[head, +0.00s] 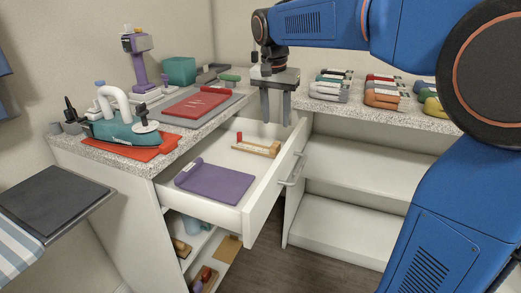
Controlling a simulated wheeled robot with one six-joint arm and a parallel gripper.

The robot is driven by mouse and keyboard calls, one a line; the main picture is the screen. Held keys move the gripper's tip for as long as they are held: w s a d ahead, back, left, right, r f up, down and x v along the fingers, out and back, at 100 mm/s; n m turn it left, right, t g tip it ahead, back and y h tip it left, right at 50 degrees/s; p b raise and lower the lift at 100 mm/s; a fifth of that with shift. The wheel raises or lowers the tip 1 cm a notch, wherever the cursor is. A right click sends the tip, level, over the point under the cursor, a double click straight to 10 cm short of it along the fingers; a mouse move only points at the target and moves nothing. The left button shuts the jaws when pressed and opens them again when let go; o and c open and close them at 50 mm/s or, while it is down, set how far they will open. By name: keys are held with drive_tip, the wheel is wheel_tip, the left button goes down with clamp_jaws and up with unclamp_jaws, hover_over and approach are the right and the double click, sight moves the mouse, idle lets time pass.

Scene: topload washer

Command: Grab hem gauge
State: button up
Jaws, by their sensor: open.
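A small tan wooden bar with a red piece at its left end, which looks like the hem gauge (260,148), lies in the back part of the open drawer (218,213). A purple board or mat (214,183) lies nearer the front of the same drawer. My gripper (276,120) points down with its two fingers apart and nothing between them. It appears above the back of the drawer, over the wooden bar in the picture; the exact height gap is hard to tell.
The drawer front with its handle (291,170) juts into the room. The left counter holds a teal machine (119,130), a red board (203,102) and a purple stand (139,62). Several coloured tools (382,92) lie on the right counter. Shelves below hold small items.

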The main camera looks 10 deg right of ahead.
hover_over(275, 145)
drive_tip(key=s, duration=0.1)
wheel_tip(275, 145, down, 5)
drive_tip(key=shift+f, duration=0.2)
drive_tip(key=shift+w+f, duration=0.2)
drive_tip(key=shift+f, duration=0.65)
drive_tip(key=shift+w+f, duration=0.15)
drive_tip(key=shift+f, duration=0.75)
drive_tip(key=shift+w+f, duration=0.2)
drive_tip(key=shift+f, duration=0.65)
clamp_jaws()
